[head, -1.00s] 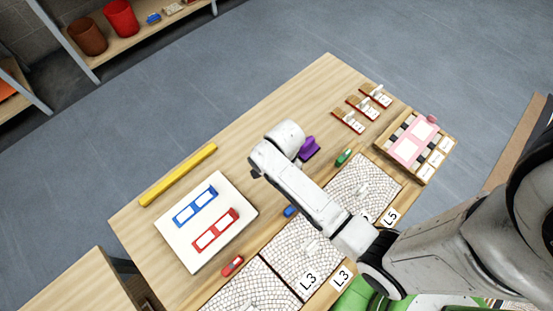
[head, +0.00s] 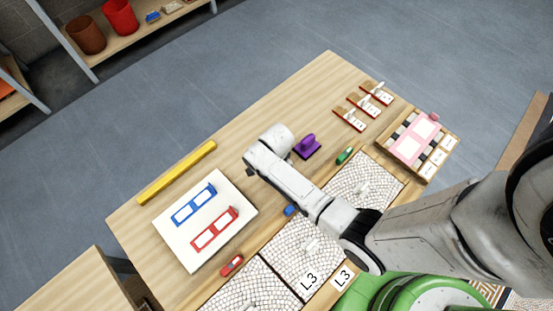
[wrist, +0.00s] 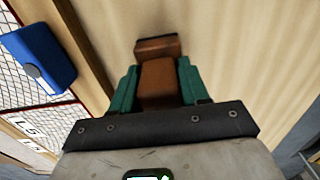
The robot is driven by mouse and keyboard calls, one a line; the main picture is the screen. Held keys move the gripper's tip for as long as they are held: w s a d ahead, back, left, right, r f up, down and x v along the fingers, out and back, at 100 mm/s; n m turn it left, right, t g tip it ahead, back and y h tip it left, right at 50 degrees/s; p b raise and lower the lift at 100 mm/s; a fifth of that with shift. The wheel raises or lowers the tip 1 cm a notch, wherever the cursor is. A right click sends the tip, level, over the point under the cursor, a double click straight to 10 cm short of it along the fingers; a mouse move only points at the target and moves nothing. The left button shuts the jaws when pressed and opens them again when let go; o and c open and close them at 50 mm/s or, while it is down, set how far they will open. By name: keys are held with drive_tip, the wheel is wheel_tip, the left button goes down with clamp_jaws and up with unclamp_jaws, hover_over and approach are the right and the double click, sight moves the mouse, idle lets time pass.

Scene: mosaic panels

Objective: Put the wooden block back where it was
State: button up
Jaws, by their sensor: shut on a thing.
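In the wrist view my gripper (wrist: 157,84) has its teal fingers closed on the sides of a brown wooden block (wrist: 159,78). A darker brown piece (wrist: 157,46) shows just beyond the block; I cannot tell whether it is part of the same block. Pale wooden table surface lies beyond them, and I cannot tell whether the block touches it. In the head view my arm reaches over the table, and its end hides the gripper and the block.
A blue object (wrist: 40,56) lies left of the gripper, by a mosaic panel. On the table (head: 320,75) are a purple object (head: 307,146), a white board (head: 240,188) with blue and red frames, a yellow bar (head: 177,172) and a pink-topped tray (head: 427,172). The table's far side has free room.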

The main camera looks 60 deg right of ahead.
drive_tip(key=shift+f, duration=0.15)
drive_tip(key=o, duration=1.1)
drive_tip(key=shift+c, duration=0.2)
wheel_tip(320, 180, up, 12)
drive_tip(key=shift+r+p, duration=0.1)
drive_tip(key=shift+p, duration=0.85)
drive_tip(key=s+a+r+n, duration=0.2)
drive_tip(key=s+r+n, duration=0.2)
drive_tip(key=s+n, duration=0.3)
drive_tip(key=s+a+r+n+t, duration=0.1)
drive_tip(key=s+a+r+n, duration=0.2)
drive_tip(key=n, duration=0.9)
drive_tip(key=shift+s+a+r+n, duration=0.4)
drive_tip(key=shift+s+r, duration=0.5)
drive_tip(key=shift+s, duration=0.95)
